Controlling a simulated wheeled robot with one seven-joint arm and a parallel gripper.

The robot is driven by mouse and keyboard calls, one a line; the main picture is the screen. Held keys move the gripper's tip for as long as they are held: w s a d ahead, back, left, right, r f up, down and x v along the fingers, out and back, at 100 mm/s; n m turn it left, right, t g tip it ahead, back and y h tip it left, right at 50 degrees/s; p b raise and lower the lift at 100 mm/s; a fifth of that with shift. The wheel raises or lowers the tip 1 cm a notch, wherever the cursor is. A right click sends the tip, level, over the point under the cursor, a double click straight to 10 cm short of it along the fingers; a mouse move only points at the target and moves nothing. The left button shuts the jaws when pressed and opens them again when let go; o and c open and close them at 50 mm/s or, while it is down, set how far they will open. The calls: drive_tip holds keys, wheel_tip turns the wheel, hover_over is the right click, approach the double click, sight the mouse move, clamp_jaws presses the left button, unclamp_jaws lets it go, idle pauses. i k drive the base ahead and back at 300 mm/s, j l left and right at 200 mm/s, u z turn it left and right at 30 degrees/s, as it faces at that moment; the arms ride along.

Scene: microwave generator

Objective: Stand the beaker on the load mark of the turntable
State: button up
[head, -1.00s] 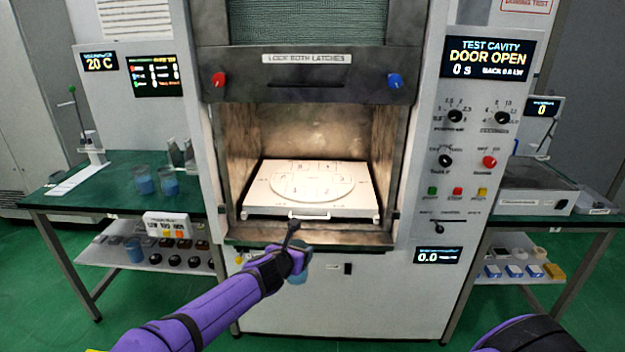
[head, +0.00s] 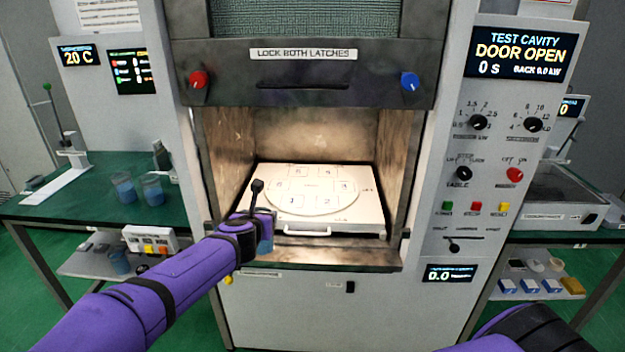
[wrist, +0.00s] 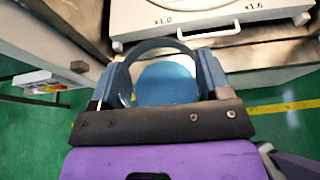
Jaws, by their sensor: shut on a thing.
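My gripper (wrist: 165,85) is shut on a beaker (wrist: 168,82) with blue liquid, seen from above between the fingers in the wrist view. In the head view the beaker (head: 265,240) shows partly behind my purple wrist, at the front left of the open cavity. It appears upright. The turntable (head: 313,192) is a pale disc with numbered squares on a white tray (head: 365,213) inside the cavity. The beaker is in front of the tray, apart from the turntable. I cannot tell which marking is the load mark.
The cavity side walls (head: 400,150) and raised door (head: 300,75) frame the opening. The tray has a front handle (head: 307,232). Two beakers with blue liquid (head: 152,190) stand on the left green bench (head: 60,205). A control panel (head: 490,180) is at right.

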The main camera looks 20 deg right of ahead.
sight(311, 186)
drive_tip(key=i+l, duration=0.3)
drive_tip(key=i, duration=0.15)
drive_tip(key=i+l, duration=0.25)
drive_tip(key=i, duration=0.2)
